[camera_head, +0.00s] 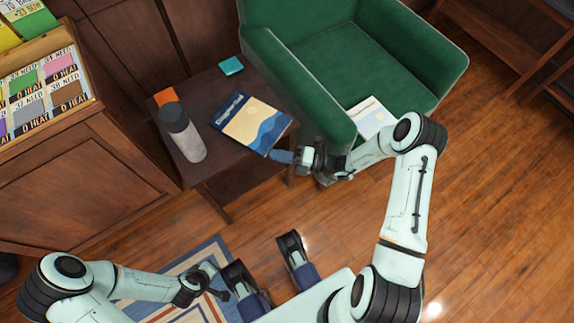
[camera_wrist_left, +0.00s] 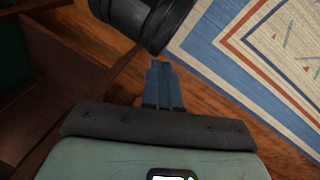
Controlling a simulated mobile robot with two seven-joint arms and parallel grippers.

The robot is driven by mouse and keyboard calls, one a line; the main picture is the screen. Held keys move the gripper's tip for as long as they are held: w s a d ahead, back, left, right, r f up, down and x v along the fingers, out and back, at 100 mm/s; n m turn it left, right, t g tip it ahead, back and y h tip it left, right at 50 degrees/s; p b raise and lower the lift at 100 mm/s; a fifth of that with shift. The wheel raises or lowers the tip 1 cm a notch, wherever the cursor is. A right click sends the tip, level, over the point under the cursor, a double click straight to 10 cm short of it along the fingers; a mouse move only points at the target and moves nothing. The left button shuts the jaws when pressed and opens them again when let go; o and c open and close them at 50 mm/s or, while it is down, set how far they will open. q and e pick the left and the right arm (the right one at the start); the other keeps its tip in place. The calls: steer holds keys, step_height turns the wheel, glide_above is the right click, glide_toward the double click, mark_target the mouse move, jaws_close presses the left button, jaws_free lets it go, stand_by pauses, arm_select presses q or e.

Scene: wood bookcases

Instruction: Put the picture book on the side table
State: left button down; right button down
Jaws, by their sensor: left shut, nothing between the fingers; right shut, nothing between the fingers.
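A book with a blue, cream and yellow cover (camera_head: 252,123) lies flat on the dark wood side table (camera_head: 225,190). A second, pale book or card with a yellow and blue picture (camera_head: 372,117) lies on the green armchair's seat, partly hidden by my right arm. My right gripper (camera_head: 281,156) is shut and empty at the near right corner of the book on the table; I cannot tell whether it touches it. My left gripper (camera_head: 219,294) is low above the rug, away from the table; its blue fingers (camera_wrist_left: 163,85) are together and empty in the left wrist view.
A grey bottle with a dark cap (camera_head: 183,134), an orange item (camera_head: 165,97) and a teal item (camera_head: 231,66) share the tabletop. The green armchair (camera_head: 285,90) stands close on the right, a wooden display cabinet (camera_head: 75,180) on the left. Open wood floor lies in front.

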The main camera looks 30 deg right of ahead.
steer(key=shift+w, duration=0.85)
